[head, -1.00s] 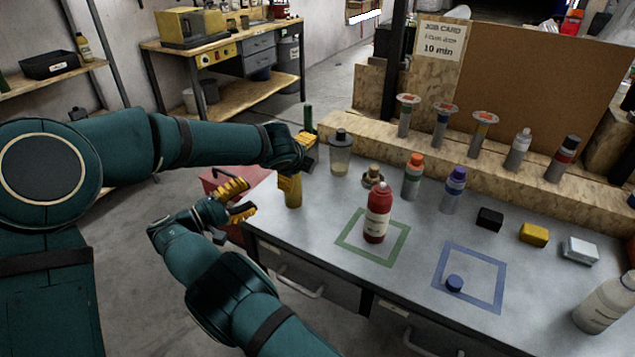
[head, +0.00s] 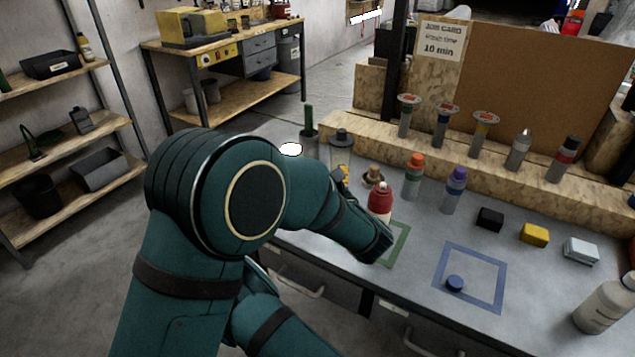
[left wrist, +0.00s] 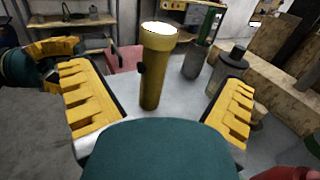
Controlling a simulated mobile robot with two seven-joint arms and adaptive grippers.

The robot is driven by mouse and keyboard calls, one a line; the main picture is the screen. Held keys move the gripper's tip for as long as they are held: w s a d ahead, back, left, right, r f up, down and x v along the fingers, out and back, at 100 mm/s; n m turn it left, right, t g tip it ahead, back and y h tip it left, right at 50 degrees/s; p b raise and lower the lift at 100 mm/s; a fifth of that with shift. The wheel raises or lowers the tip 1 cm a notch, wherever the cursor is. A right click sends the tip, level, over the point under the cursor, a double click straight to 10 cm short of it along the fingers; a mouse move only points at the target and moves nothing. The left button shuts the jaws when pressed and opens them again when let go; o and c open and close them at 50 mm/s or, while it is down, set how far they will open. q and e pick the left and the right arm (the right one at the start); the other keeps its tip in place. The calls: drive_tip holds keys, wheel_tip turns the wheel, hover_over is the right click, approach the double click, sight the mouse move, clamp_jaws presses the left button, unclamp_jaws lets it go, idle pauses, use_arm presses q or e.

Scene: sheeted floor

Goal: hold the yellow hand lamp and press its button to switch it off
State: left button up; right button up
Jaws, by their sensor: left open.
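The yellow hand lamp (left wrist: 154,75) stands upright on the grey bench in the left wrist view, with a small dark button on its side. Its top glows white; in the head view only this bright top of the lamp (head: 290,149) shows above my arm. My left gripper (left wrist: 158,85) is open, its yellow fingers on either side of the lamp and apart from it. In the head view my arm hides most of this gripper. My right gripper (left wrist: 52,62) is at the left of the left wrist view, beside the lamp; its opening is unclear. It is hidden in the head view.
A jar with a dark lid (head: 341,150) stands close to the lamp. A red bottle (head: 380,201) stands by my forearm at the green square (head: 399,246). Orange-capped (head: 413,178) and purple-capped (head: 453,191) bottles stand farther right. A wooden ledge (head: 465,147) bounds the back.

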use_arm(q)
drive_tip(key=x, duration=1.2)
drive_tip(key=shift+w+a, duration=0.15)
drive_tip(key=shift+w, duration=0.15)
drive_tip(key=c, duration=1.4)
use_arm(e)
clamp_jaws()
